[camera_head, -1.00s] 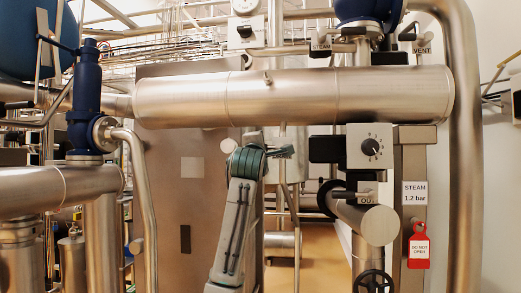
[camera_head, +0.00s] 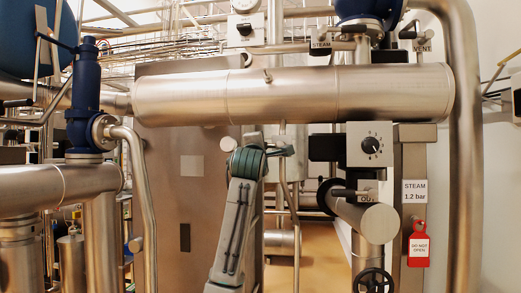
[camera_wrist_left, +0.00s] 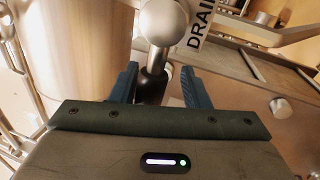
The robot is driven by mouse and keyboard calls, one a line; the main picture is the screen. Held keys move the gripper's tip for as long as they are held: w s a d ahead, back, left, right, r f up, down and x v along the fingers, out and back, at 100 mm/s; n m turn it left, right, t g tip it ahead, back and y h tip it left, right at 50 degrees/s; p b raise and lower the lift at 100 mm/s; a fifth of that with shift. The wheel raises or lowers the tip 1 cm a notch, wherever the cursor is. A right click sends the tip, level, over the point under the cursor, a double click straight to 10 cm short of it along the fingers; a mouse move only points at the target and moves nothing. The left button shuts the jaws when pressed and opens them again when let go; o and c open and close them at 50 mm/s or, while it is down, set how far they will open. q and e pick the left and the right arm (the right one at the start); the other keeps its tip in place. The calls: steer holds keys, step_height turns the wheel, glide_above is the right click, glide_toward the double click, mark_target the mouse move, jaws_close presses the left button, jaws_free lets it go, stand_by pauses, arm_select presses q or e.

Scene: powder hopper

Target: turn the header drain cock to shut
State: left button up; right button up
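The drain cock shows in the left wrist view as a rounded metal body (camera_wrist_left: 164,22) with a dark stem or lever (camera_wrist_left: 151,88) pointing towards my gripper. A white DRAIN label (camera_wrist_left: 200,24) is beside it. My left gripper (camera_wrist_left: 160,88) is open, with its two blue fingers on either side of the dark lever and a visible gap on each side. In the head view my left arm rises at the centre, and its gripper (camera_head: 279,152) is small and partly hidden below the big horizontal header pipe (camera_head: 290,95). My right gripper is not in view.
A grey box with a black knob (camera_head: 371,146) and a handwheel (camera_head: 373,282) are to the right of my arm. A red DO NOT OPEN tag (camera_head: 418,246) hangs further right. A vertical pipe (camera_wrist_left: 88,45) stands close on the left in the wrist view.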

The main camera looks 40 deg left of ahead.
arm_select(q)
steer(key=b+v, duration=0.2)
steer(key=v, duration=0.9)
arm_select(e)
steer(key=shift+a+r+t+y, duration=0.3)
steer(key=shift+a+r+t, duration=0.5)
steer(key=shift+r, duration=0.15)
arm_select(q)
steer(key=shift+w, duration=0.1)
